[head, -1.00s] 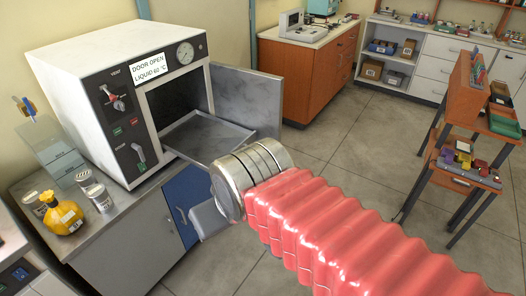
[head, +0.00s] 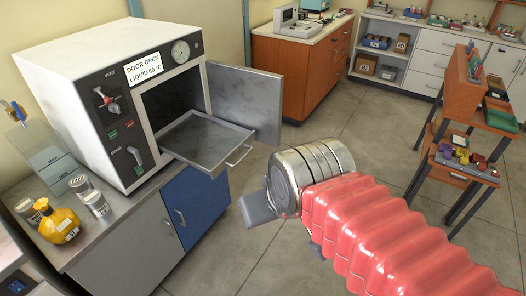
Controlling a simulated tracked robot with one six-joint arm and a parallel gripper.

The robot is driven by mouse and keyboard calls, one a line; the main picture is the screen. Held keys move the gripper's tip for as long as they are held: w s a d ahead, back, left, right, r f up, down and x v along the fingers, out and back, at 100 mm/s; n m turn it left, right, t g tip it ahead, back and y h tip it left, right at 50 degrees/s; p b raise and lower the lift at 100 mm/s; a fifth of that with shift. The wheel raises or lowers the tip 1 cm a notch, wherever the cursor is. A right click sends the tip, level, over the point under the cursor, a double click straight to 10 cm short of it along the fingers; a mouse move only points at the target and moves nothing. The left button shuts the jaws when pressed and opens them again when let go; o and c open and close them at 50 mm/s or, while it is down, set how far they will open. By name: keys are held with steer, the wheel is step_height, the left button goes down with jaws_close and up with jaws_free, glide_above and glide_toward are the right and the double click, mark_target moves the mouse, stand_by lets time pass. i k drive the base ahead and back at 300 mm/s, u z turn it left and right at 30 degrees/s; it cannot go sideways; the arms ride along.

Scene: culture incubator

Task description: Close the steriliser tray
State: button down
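The steriliser (head: 98,88) is a white box with a dark front panel on the bench at left. Its door (head: 246,100) stands open to the right. The metal tray (head: 206,142) is pulled out of the chamber, with a wire handle (head: 239,156) at its front edge. My arm, in a red ribbed sleeve, reaches in from the lower right. My gripper (head: 256,212) shows as a grey part beyond the metal wrist, below and in front of the tray, apart from it. The wrist hides most of it, so its opening does not show.
A yellow bottle (head: 59,222) and metal canisters (head: 96,201) stand on the bench (head: 112,224) left of the tray. A blue cupboard door (head: 196,204) is below the tray. A small table (head: 462,172) with coloured items stands at right. The floor between is clear.

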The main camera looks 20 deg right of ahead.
mark_target(209, 144)
steer(key=u, duration=0.05)
steer(key=i, duration=1)
steer(key=z, duration=0.05)
